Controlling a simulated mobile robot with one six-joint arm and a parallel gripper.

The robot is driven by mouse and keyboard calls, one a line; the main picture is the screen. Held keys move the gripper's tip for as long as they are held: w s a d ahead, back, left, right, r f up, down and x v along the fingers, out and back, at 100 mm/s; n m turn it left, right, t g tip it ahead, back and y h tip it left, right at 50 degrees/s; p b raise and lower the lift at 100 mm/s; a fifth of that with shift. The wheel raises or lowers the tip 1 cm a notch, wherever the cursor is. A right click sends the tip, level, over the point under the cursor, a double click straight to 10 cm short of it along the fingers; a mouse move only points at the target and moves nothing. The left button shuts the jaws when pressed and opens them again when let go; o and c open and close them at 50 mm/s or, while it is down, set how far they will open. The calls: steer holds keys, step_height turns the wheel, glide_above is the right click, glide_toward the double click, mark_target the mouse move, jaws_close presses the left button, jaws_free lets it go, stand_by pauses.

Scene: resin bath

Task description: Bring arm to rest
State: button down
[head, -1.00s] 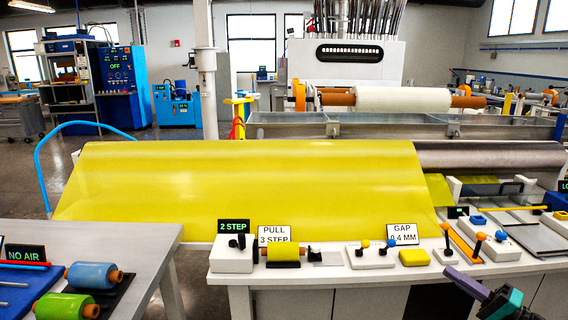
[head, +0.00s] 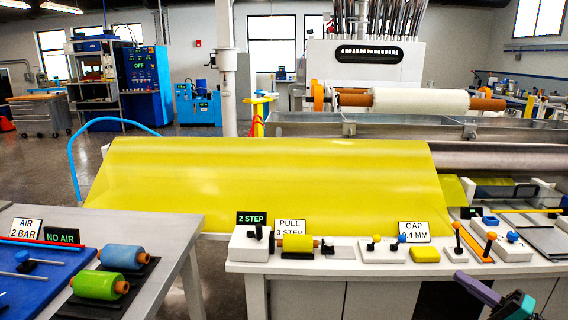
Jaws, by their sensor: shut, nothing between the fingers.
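My gripper (head: 492,298) shows at the bottom right of the head view, with purple and teal parts, in front of the white bench (head: 300,268).
The bench carries a yellow roll (head: 297,243), a yellow block (head: 425,255) and several small levers. A yellow sheet (head: 270,185) spans behind it. A grey table (head: 165,222) at left holds a blue roll (head: 123,257) and a green roll (head: 98,285). Floor shows between the tables.

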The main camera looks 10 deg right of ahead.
steer(key=w+a+f+n+g+y+p, duration=0.1)
steer(key=w+a+f+g+y+p, duration=0.2)
steer(key=a, duration=0.8)
steer(key=w+a+f+n+g+y+p, duration=0.1)
steer(key=w+a+f+g+p, duration=0.25)
steer(key=a, duration=0.85)
steer(key=s+a+f+n+g+h+p, duration=0.15)
steer(key=a+f+g, duration=0.35)
steer(key=a, duration=0.5)
steer(key=s+a+f+g+y+p, duration=0.1)
steer(key=s+a+f+g, duration=0.1)
steer(key=a+f, duration=0.7)
steer(key=s+a+f+n+g+h+p, duration=0.1)
steer(key=s+a+f+g+h+p, duration=0.1)
steer(key=s+a+f+g+h, duration=0.45)
steer(key=s+a+f+n+g+h+p, duration=0.1)
steer(key=s+a+f+n+g, duration=0.15)
steer(key=s+f, duration=0.75)
steer(key=s+d+f+h+p, duration=0.15)
steer(key=s+d+h, duration=0.35)
steer(key=s, duration=0.5)
steer(key=w+d+f+h, duration=0.1)
steer(key=d+f+h, duration=0.2)
steer(key=d, duration=0.5)
steer(key=shift+f+n+h, duration=0.2)
steer(key=shift+n+h, duration=0.2)
steer(key=shift+h, duration=0.1)
